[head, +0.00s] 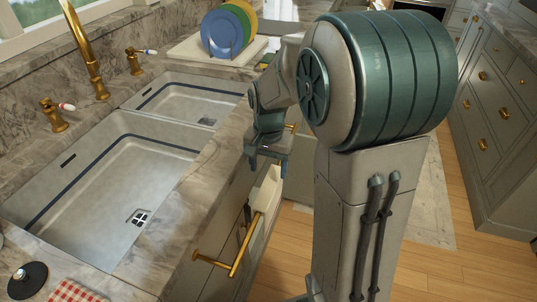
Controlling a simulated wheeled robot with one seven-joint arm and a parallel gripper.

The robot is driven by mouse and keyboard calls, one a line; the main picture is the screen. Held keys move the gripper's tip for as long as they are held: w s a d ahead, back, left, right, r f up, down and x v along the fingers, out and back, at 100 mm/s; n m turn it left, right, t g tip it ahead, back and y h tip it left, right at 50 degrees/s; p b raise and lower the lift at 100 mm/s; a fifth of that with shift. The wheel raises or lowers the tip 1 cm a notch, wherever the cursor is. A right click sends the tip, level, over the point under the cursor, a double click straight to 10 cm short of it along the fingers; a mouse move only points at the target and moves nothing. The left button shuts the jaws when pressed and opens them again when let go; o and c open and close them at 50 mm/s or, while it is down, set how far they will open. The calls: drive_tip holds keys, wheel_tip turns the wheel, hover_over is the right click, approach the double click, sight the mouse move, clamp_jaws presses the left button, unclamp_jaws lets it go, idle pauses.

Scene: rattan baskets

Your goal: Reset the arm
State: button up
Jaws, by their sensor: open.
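My arm stands in the middle right of the head view, a large teal and grey shoulder with the forearm folded behind it. My gripper (266,165) hangs pointing down just off the front edge of the counter, beside the sink. Its fingers are small and partly dark in this view. It is open and I see nothing between the fingers. The upper arm hides part of the floor and cabinets behind it.
A double sink (110,185) is set in the marble counter (180,215) at left, with a brass faucet (88,50). Plates (222,32) stand at the back. Drawers (490,110) line the right.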

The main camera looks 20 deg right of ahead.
drive_tip(key=s+r+n+t+p, duration=0.1)
drive_tip(key=s+r+n+p, duration=0.1)
drive_tip(key=s+r, duration=0.3)
drive_tip(key=s+a+r+n+t+p, duration=0.1)
drive_tip(key=s+r+n, duration=0.4)
drive_tip(key=s, duration=0.5)
drive_tip(key=shift+s+a+r+t+p, duration=0.2)
drive_tip(key=shift+r+t+p, duration=0.2)
drive_tip(key=shift+r+p, duration=0.25)
drive_tip(key=shift+f, duration=0.1)
idle(0.8)
